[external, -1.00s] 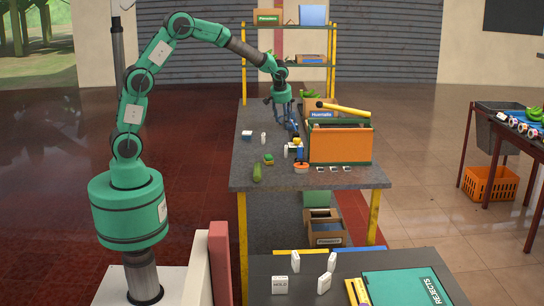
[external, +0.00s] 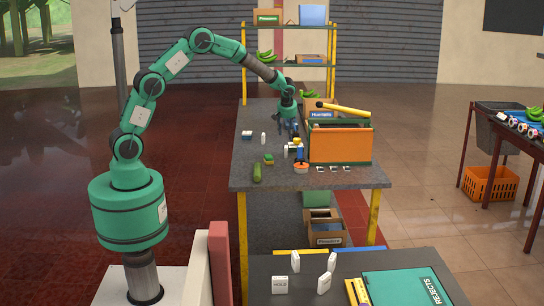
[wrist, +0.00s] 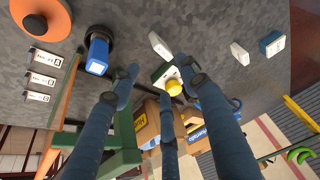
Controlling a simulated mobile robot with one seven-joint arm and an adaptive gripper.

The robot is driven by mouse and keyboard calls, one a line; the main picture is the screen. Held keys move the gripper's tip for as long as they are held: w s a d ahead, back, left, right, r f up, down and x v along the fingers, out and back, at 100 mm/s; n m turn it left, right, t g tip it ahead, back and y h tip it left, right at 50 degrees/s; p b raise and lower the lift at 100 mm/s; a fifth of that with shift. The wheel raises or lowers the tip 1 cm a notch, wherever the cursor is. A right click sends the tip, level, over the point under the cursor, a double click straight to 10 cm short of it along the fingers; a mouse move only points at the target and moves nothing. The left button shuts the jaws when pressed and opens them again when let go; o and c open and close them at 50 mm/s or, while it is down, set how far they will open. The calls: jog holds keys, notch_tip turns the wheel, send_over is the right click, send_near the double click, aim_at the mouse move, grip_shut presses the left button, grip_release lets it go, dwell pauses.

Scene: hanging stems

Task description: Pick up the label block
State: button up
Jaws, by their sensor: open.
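Several pale blocks could be the label block; I cannot tell which. On the grey workbench, a white upright block (external: 263,138) stands left of my gripper (external: 288,130), and another (external: 285,152) stands nearer the camera. In the wrist view two white blocks, one upper middle (wrist: 159,45) and one further right (wrist: 240,53), are apart from the fingers. A blue-and-white block (wrist: 272,44) is beyond. My gripper (wrist: 158,70) is open, its fingers spread on either side of a green-and-white block with a yellow knob (wrist: 170,80). Contact is unclear.
A blue object on a black base (wrist: 97,55) and an orange disc (wrist: 42,18) are near. White blocks, one reading HOLD (external: 280,285), stand on the front table.

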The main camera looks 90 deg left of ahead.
jog(key=b, duration=0.1)
send_over(286, 152)
jog(key=f, duration=0.7)
jog(key=shift+w+a+f, duration=0.3)
jog(key=shift+w, duration=0.1)
jog(key=shift+b+x, duration=0.6)
jog(key=shift+x, duration=2)
jog(key=shift+s+d, duration=0.1)
jog(key=shift+s, duration=0.05)
jog(key=shift+c, duration=0.6)
grip_shut()
